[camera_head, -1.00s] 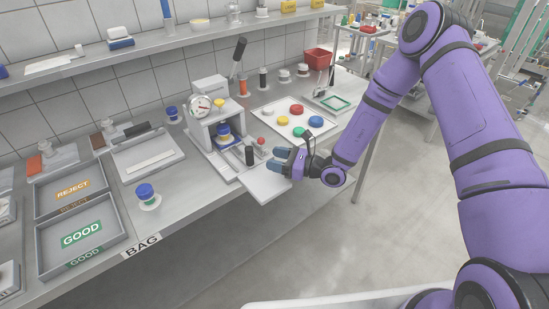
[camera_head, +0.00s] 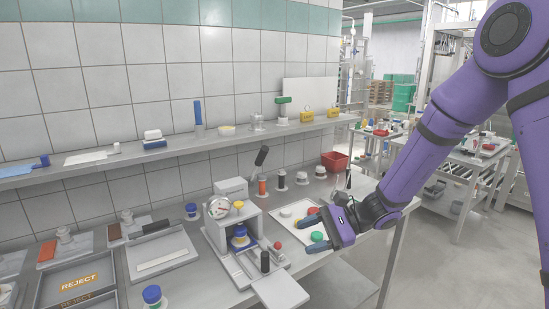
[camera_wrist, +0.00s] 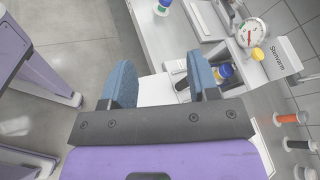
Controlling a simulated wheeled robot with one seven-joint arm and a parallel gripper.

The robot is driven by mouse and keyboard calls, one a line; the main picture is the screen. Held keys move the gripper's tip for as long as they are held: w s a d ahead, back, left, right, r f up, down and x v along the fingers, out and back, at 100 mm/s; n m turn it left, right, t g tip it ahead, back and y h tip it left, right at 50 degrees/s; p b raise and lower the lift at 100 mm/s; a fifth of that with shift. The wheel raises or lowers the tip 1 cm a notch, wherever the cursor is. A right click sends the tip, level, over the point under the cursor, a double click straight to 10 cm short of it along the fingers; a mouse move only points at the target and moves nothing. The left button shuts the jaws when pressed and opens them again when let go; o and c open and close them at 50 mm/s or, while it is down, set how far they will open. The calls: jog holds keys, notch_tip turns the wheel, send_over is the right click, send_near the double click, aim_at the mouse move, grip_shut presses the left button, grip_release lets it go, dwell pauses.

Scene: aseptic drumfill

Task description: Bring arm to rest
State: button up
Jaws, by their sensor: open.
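My gripper (camera_head: 322,228) is at the right of the bench in the head view, raised in front of the tray of coloured caps. In the wrist view its two blue-grey fingers (camera_wrist: 160,88) stand wide apart with nothing between them. The purple arm comes in from the right, bent at the elbow. A press with a round dial (camera_head: 218,208) stands on the bench to the left of my gripper, apart from it. A blue-capped jar (camera_head: 240,236) sits inside the press.
The bench holds a REJECT tray (camera_head: 78,284), a blue-capped jar (camera_head: 152,296) and a red bin (camera_head: 335,161). A wall shelf (camera_head: 190,143) runs above. A white plate (camera_head: 281,290) juts from the press over the front edge. Open floor lies to the right.

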jog(key=s+d+r+n+t+h, duration=0.7)
jog(key=s+d+r+n+h, duration=0.3)
jog(key=s+d+r, duration=1)
jog(key=s+d+h, duration=0.2)
jog(key=s+h, duration=0.2)
